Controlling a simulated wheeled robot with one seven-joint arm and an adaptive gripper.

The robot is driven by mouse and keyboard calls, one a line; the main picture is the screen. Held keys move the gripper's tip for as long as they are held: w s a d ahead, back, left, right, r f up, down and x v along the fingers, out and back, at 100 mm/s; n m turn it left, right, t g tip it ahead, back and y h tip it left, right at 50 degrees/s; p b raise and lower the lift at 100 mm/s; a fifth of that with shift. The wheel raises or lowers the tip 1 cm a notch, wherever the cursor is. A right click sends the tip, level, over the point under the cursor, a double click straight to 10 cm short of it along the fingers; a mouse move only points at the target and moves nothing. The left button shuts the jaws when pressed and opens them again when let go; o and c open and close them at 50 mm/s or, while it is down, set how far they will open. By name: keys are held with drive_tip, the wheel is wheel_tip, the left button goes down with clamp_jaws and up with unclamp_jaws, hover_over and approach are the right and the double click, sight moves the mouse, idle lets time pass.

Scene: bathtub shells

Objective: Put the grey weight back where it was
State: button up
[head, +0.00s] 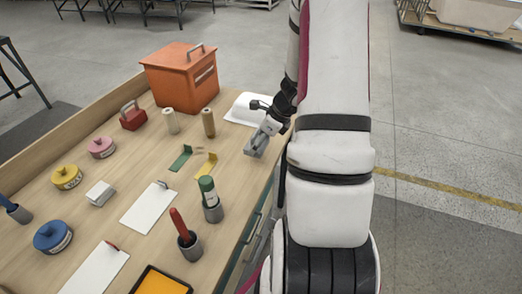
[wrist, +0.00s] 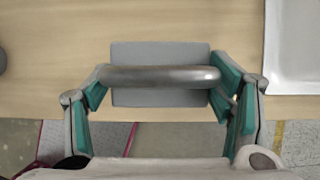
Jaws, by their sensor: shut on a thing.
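The grey weight, a flat block with a bar handle, shows in the head view (head: 254,147) at the table's right edge. In the wrist view its grey block (wrist: 160,52) lies between my fingers, with the rounded metal handle (wrist: 160,76) across it. My gripper (head: 264,133) is shut on this handle; its teal-padded fingers (wrist: 163,88) meet the handle's two ends. The block overlaps the table's edge in the wrist view. I cannot tell whether it rests on the wood or hangs just above it. Its underside is hidden.
A white tray-like piece (head: 243,110) lies just behind my gripper. Bare wood (head: 232,160) lies left of the weight.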

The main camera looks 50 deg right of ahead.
sight(258, 131)
drive_tip(key=w+d, duration=0.3)
drive_tip(key=shift+w+d+f, duration=0.2)
drive_tip(key=shift+w+d, duration=0.2)
drive_tip(key=shift+f, duration=1.75)
drive_tip(key=shift+f, duration=0.1)
drive_tip(key=o, duration=1.9)
drive_tip(key=shift+f, duration=0.1)
drive_tip(key=shift+o, duration=0.2)
